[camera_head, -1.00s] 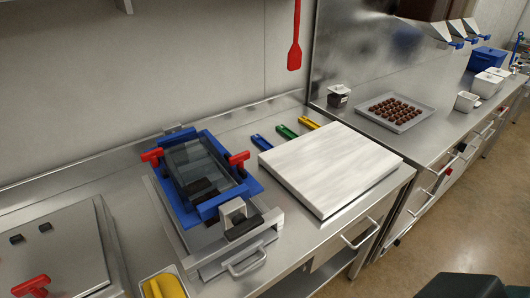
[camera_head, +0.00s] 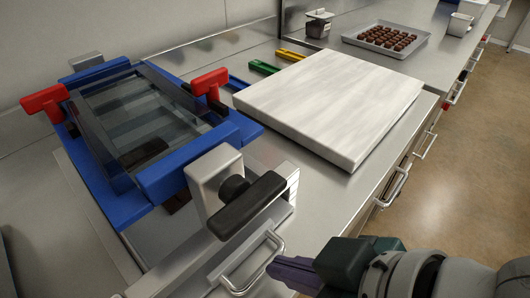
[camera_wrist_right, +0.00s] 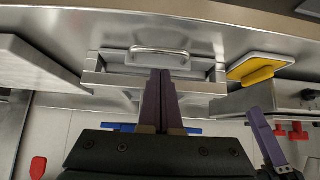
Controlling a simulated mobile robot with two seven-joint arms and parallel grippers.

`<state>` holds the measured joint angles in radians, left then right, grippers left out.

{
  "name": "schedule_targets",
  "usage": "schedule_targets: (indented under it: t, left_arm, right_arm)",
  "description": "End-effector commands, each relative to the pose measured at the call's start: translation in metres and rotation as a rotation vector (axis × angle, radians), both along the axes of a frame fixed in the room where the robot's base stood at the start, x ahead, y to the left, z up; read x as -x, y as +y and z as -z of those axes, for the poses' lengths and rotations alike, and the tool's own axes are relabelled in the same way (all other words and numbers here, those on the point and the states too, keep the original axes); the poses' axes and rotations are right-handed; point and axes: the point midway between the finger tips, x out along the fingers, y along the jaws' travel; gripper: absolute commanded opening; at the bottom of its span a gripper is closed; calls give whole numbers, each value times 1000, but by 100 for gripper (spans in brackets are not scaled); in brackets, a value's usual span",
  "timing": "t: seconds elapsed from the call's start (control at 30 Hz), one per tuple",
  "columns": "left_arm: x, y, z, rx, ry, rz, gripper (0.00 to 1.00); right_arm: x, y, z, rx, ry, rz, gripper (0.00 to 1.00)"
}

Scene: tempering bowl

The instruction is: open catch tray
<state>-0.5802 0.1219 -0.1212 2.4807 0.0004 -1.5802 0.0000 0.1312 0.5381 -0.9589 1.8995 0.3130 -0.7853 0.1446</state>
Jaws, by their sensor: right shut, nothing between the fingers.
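The catch tray is a grey metal drawer with a bar handle (camera_head: 250,266), low at the front of the blue-framed unit (camera_head: 160,178). In the right wrist view the tray's handle (camera_wrist_right: 160,52) lies just beyond my fingertips. My right gripper (camera_head: 272,268) is shut and empty, right of the handle in the head view; its purple fingers (camera_wrist_right: 160,74) point at the handle in the wrist view. I cannot tell whether they touch it. A purple finger, apparently of my left gripper (camera_wrist_right: 264,138), shows at the lower right of the wrist view; its opening is unclear.
A grey block with a black knob (camera_head: 250,200) stands above the tray handle. A white marble slab (camera_head: 335,100) lies to the right, with drawer handles (camera_head: 392,187) below the counter edge. A yellow scraper or pan (camera_wrist_right: 260,67) shows in the wrist view. Floor at right is clear.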

Motion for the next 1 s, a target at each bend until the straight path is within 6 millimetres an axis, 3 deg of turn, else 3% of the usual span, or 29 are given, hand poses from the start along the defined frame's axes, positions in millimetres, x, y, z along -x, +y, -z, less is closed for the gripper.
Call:
schedule_targets:
  t: [0.13, 0.33, 1.0]
  left_arm:
    - [0, 0, 10, 0, 1, 0, 49]
    - [0, 0, 16, 0, 1, -1, 49]
    - [0, 0, 15, 1, 0, -3, 49]
  right_arm:
    - [-13, 15, 23, -1, -1, 1, 0]
    - [-23, 28, 40, -1, -1, 0, 0]
    - [-26, 31, 43, 0, 0, 0, 0]
